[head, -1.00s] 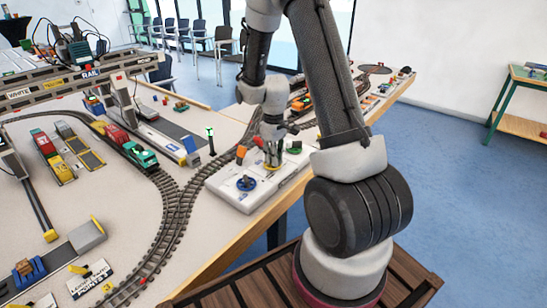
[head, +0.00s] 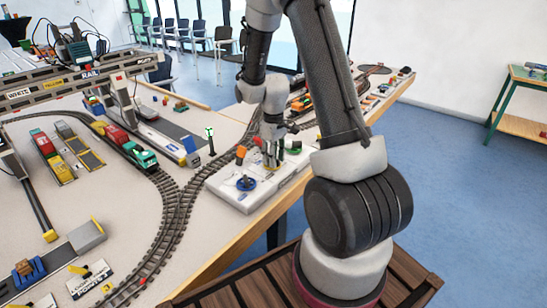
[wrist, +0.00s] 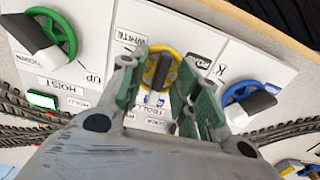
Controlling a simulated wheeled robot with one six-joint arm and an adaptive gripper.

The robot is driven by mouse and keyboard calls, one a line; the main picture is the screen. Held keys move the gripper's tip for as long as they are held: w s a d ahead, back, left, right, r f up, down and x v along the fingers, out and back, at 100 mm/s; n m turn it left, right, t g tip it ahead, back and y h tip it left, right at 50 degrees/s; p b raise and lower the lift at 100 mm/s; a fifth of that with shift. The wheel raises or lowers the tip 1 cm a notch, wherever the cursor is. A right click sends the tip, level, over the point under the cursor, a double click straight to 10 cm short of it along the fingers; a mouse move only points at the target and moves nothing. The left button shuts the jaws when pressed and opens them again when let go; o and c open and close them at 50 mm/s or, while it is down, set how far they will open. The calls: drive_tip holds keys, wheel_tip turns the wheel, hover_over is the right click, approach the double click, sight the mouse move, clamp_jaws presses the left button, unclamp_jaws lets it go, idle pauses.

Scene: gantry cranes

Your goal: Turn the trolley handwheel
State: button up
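The yellow trolley handwheel (wrist: 150,70) sits between the green and blue wheels on the white control panel (head: 230,197). It has a grey grip bar across its middle, and a partly covered label below starting with "TROLL". My gripper (wrist: 162,68) is open above it, with its green-padded fingers apart on either side of the grip bar. I cannot tell whether either finger touches the wheel. In the head view my gripper (head: 271,160) is over the middle of the panel and largely hides the yellow wheel.
The green hoist wheel (wrist: 62,30) is left of my gripper in the wrist view. The blue wheel (wrist: 250,98) is close to the right finger. Model track (head: 172,215) curves past the panel, and a green locomotive (head: 140,155) stands on the track. An orange block (head: 240,153) is beside the panel.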

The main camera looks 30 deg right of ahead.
wheel_tip(320, 180, up, 12)
drive_tip(key=shift+f, duration=0.15)
